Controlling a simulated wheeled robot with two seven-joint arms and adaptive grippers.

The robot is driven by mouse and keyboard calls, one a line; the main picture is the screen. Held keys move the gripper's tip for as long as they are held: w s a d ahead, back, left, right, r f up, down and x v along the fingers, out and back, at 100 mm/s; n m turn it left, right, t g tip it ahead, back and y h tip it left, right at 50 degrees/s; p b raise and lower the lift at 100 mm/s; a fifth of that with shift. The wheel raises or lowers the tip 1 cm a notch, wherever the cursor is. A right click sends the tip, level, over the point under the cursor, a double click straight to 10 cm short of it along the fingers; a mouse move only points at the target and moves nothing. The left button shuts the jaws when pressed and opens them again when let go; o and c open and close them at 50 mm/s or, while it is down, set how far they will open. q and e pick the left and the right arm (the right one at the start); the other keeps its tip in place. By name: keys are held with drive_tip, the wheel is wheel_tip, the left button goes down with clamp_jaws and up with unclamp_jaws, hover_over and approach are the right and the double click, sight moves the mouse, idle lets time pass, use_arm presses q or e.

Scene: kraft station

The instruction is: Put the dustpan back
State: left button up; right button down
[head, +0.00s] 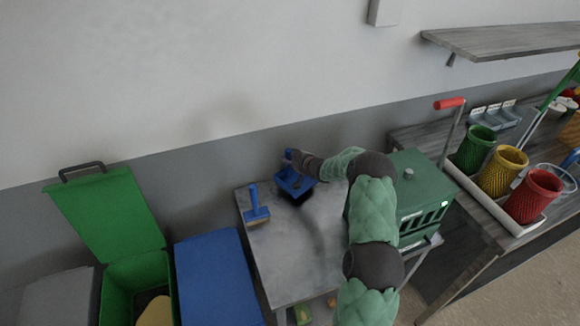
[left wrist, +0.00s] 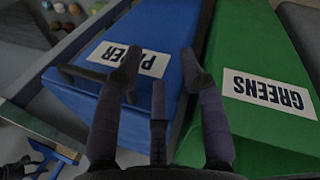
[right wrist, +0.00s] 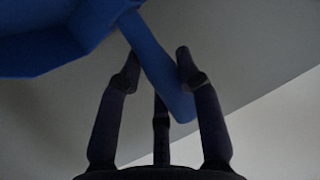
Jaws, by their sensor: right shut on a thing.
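The blue dustpan (head: 294,184) is at the back of the grey table in the head view, its handle up. My right gripper (head: 298,160) is shut on the handle. In the right wrist view the blue handle (right wrist: 160,70) passes between the fingers (right wrist: 157,62), and the pan (right wrist: 40,45) fills the upper left. I cannot tell whether the pan touches the table. A blue hand brush (head: 257,214) stands on the table left of the dustpan, handle up. My left gripper (left wrist: 160,72) is open and empty over the bin lids in the left wrist view.
The grey table (head: 275,265) has free room in front of the brush. A blue bin lid (head: 215,280) and an open green bin (head: 110,215) stand left. Baskets sit far right.

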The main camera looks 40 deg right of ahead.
drive_tip(key=shift+f+b, duration=0.4)
drive_tip(key=shift+f, duration=1.2)
drive_tip(key=shift+f, duration=0.1)
drive_tip(key=shift+f, duration=0.15)
drive_tip(key=c, duration=0.8)
unclamp_jaws()
drive_tip(key=shift+c, duration=0.2)
drive_tip(key=shift+r, duration=0.3)
drive_tip(key=shift+p+v, duration=0.7)
drive_tip(key=shift+v, duration=3.05)
drive_tip(key=shift+f, duration=0.1)
